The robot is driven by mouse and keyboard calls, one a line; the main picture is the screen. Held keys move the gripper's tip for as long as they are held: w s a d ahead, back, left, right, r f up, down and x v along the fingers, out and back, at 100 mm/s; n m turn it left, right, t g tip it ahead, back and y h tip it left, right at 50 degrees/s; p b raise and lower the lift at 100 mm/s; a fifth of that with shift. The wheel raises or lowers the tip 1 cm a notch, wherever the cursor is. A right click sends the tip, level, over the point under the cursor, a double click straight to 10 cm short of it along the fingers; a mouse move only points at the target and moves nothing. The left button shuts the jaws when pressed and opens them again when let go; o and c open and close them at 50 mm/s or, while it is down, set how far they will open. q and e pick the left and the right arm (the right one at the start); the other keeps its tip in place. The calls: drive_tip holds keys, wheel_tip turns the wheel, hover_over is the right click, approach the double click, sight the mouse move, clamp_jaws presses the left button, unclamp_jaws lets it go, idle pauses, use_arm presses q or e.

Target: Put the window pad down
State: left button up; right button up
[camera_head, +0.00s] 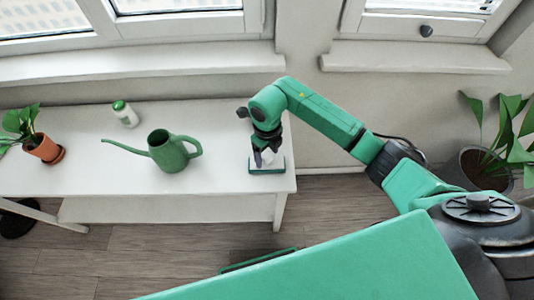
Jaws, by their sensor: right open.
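The window pad (258,170) is a small flat green-edged block with a lighter top part. It rests on the white table (225,193) near its right end. My right gripper (265,158) points down over the pad, with its fingers close around or beside the pad's pale upper part. The gripper is open. Contact between fingers and pad is too small to tell. My left gripper is not in view.
A green watering can (168,154) stands left of the pad. Further left are a white bottle with a green cap (125,115) and a potted plant (43,150). A large plant in a dark pot (484,170) stands at the far right. Windows line the back wall.

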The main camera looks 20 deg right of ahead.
sight(267, 155)
wheel_tip(267, 155, up, 12)
drive_tip(key=b, duration=0.2)
drive_tip(key=shift+b, duration=0.4)
drive_tip(key=shift+s+f, duration=0.1)
drive_tip(key=shift+f, duration=0.1)
